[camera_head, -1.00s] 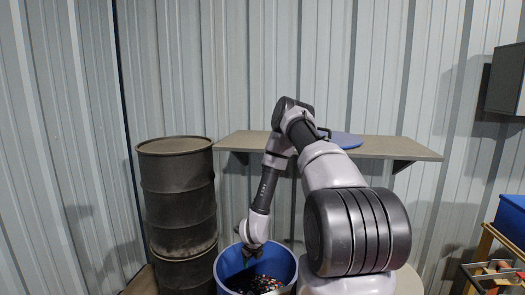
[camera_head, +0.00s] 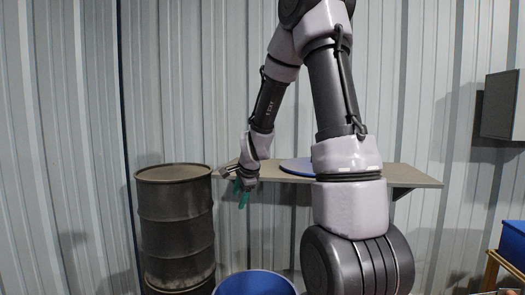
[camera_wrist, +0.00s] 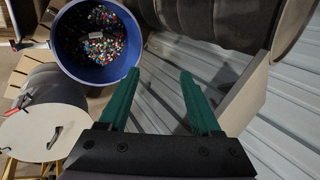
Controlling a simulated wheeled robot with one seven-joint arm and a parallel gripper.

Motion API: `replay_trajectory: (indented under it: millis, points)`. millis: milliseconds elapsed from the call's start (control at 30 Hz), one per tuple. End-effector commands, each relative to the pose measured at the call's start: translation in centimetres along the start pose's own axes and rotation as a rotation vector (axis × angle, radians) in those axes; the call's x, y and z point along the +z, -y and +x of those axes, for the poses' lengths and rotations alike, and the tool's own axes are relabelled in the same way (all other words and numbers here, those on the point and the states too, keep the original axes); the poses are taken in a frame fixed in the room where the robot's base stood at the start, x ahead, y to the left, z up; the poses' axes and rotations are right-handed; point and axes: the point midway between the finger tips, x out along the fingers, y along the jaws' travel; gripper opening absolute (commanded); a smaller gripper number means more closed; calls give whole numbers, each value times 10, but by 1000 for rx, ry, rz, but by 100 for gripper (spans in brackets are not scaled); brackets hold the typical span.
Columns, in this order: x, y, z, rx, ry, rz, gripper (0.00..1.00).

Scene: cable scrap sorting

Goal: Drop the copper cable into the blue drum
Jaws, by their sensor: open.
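The blue drum (camera_head: 256,284) stands low in the middle of the head view, only its upper part in frame. In the wrist view the blue drum (camera_wrist: 64,60) is at upper left, with many small coloured bits inside and a small pale piece on them. My gripper (camera_head: 240,187) is raised above the drum and a little to its left, beside the shelf. In the wrist view my gripper (camera_wrist: 160,75) has its green fingers wide apart with nothing between them. I cannot make out a copper cable for certain in either current view.
A wall shelf (camera_head: 400,176) with a blue disc (camera_head: 297,166) is behind my arm. A pale round top (camera_wrist: 45,133) bearing a dark item is near the drum. A blue bin (camera_head: 513,243) is at right.

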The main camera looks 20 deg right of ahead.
Motion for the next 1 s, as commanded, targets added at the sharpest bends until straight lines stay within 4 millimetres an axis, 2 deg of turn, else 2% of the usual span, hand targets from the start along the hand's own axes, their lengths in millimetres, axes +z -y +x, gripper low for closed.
replay_trajectory:
  millis: [33,267,467,600,800,1000]
  points:
    - [3,4,-22,-12,3,-60,65]
    - [19,0,-108,-28,24,-335,65]
    - [31,-19,-177,-47,38,-568,65]
    - [38,-39,-222,-61,48,-725,65]
    - [46,-76,-275,-85,62,-935,65]
    - [50,-103,-304,-103,73,-1070,65]
